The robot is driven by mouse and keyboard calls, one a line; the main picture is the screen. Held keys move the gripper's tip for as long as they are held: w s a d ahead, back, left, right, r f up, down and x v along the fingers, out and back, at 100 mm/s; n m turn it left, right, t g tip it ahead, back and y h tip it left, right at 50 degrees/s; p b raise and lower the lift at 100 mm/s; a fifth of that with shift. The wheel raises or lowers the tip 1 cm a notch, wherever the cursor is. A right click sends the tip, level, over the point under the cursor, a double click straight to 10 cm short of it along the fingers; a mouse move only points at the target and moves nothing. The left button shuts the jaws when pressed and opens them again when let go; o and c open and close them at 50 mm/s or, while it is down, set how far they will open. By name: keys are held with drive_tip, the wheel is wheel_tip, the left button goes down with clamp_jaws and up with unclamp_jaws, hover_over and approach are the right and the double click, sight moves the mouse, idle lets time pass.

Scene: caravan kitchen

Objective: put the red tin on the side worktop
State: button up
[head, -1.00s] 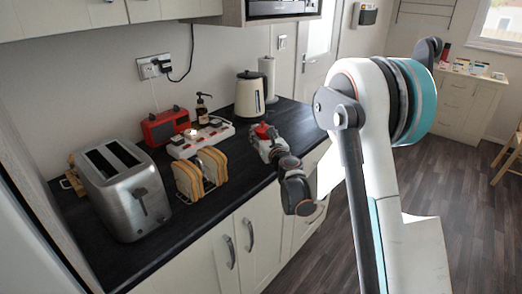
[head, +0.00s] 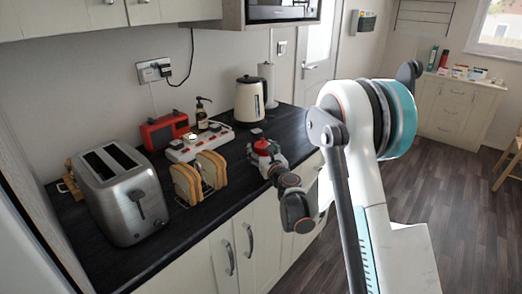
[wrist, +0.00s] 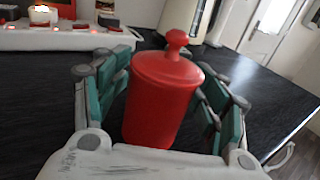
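The red tin (wrist: 163,100), with a knobbed lid, stands upright between the two green-padded fingers of my gripper (wrist: 165,105) in the wrist view. In the head view the tin (head: 262,147) shows as a small red shape in my gripper (head: 266,156), over the front of the dark worktop (head: 290,122). Whether its base clears the worktop is hard to see. A pale drawer unit with a top (head: 462,80) stands at the far right; I cannot tell whether it is the side worktop.
A toaster (head: 122,195), toast rack (head: 200,178), red radio (head: 164,130), power strip (head: 195,143), pump bottle (head: 202,114) and kettle (head: 250,100) crowd the dark worktop. Several small items stand on the far unit. Open floor (head: 450,190) lies to the right.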

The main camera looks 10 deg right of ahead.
drive_tip(key=shift+r, duration=0.1)
drive_tip(key=shift+s, duration=0.35)
drive_tip(key=s, duration=0.3)
drive_tip(key=s+d+p, duration=0.1)
drive_tip(key=s, duration=0.6)
drive_tip(key=shift+s+d, duration=0.15)
drive_tip(key=shift+d, duration=0.05)
drive_tip(key=s+d+r+m+g+h, duration=0.2)
drive_tip(key=s+d+r+m+h, duration=0.15)
drive_tip(key=s+r+m, duration=0.55)
drive_tip(key=s+d+r+m+g+h, duration=0.1)
drive_tip(key=s+d+r+m+h, duration=0.25)
drive_tip(key=m, duration=0.95)
drive_tip(key=s+a+f+m+g+y, duration=0.1)
drive_tip(key=s+a+f+m+g, duration=0.1)
drive_tip(key=s+m, duration=0.3)
drive_tip(key=s+a+f+m+g+y, duration=0.2)
drive_tip(key=s+m, duration=0.3)
drive_tip(key=s, duration=0.6)
drive_tip(key=s+a+f+m+g+y, duration=0.1)
drive_tip(key=s+a+f+m+g, duration=0.1)
drive_tip(key=s, duration=0.6)
drive_tip(key=a+m+g, duration=0.1)
drive_tip(key=a+m, duration=0.1)
drive_tip(key=m, duration=0.1)
drive_tip(key=shift+a+g+y, duration=0.3)
drive_tip(key=shift+g+y, duration=0.1)
